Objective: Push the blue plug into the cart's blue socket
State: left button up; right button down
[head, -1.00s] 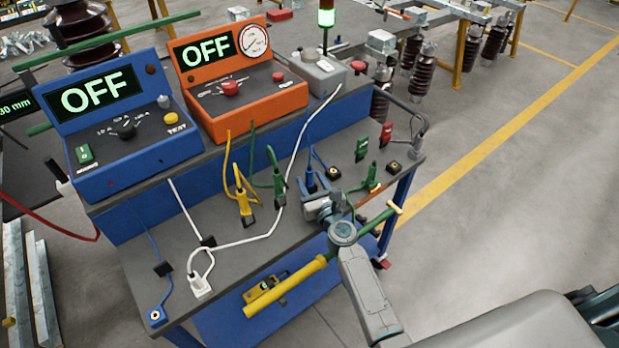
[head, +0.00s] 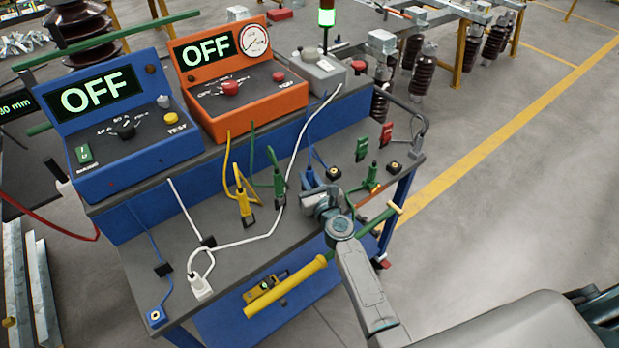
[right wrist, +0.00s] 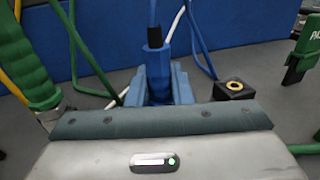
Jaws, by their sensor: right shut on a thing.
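The blue plug (head: 309,177) stands upright above the cart's grey top, its blue cable rising from it. In the right wrist view the blue plug (right wrist: 156,62) has a black collar and sits between my fingers. My right gripper (head: 312,189) is shut on it; the fingers and gripper body hide its lower end. A black socket block with a yellow ring (head: 334,172) lies just right of the plug, with a blue lead beside it. A blue socket box with a pale ring (head: 155,316) sits at the cart's front left corner. My left gripper is out of view.
A green plug (head: 279,188) and a yellow plug (head: 244,207) stand left of my gripper. Another green plug (head: 371,176) and a black socket (head: 394,166) are to the right. A white plug (head: 201,287) lies at the front. Orange (head: 240,85) and blue (head: 125,125) consoles stand behind.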

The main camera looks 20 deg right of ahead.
aim_at(310, 171)
notch_tip(310, 171, up, 3)
jog(key=p, duration=0.3)
jog(key=shift+r, duration=0.2)
jog(key=shift+s+r, duration=0.15)
jog(key=shift+r, duration=0.1)
jog(key=s+a+r, duration=0.1)
jog(key=s+a, duration=0.3)
jog(key=s, duration=1.1)
jog(key=shift+s+b, duration=0.15)
jog(key=shift+b, duration=0.2)
jog(key=shift+d+r, duration=0.1)
